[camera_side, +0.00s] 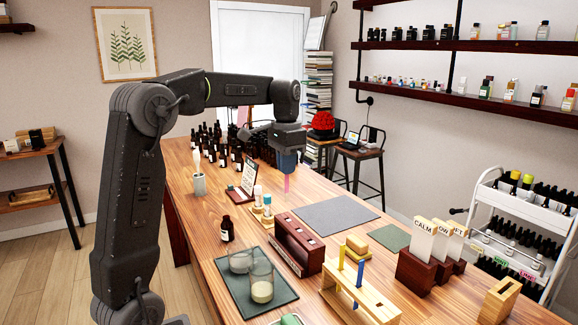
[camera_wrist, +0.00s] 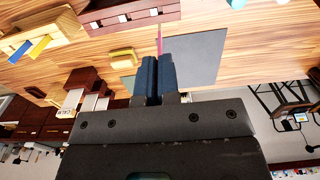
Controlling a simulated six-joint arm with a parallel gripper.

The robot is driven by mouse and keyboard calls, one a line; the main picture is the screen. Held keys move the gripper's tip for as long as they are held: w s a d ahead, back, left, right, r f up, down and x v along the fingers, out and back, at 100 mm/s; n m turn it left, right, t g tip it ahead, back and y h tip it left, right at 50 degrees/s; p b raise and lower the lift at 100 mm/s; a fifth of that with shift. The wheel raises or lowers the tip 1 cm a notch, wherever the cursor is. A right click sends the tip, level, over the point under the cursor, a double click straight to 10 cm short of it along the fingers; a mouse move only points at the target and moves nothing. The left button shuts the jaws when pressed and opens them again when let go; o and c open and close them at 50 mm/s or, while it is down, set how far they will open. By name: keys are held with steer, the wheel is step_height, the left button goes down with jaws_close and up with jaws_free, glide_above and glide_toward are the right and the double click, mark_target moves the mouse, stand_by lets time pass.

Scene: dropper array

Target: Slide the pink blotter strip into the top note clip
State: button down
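My gripper (camera_side: 287,168) is shut on the pink blotter strip (camera_side: 287,184), which hangs down, tip low over the table's middle. In the wrist view the strip (camera_wrist: 159,38) sticks out past my blue fingertips (camera_wrist: 156,75). A light wooden stand (camera_side: 372,303) at the front right holds an upright yellow strip (camera_side: 341,257) and a blue strip (camera_side: 360,272); it also shows in the wrist view (camera_wrist: 62,25). It may carry the note clips, but I cannot read any label naming the top one. The strip is well apart from this stand.
A dark red rack (camera_side: 283,226), a tray (camera_side: 262,311) with glass beakers, and a brown bottle (camera_side: 227,229) stand nearby. A grey mat (camera_side: 335,214) lies bare. Card holders (camera_side: 414,270) stand at the right. Several bottles crowd the back left.

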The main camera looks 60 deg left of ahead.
mark_target(287, 193)
steer(key=shift+f, duration=2)
steer(key=shift+f, duration=0.2)
steer(key=shift+f, duration=0.3)
steer(key=shift+f, duration=0.75)
steer(key=shift+f, duration=0.75)
steer(key=shift+f, duration=0.7)
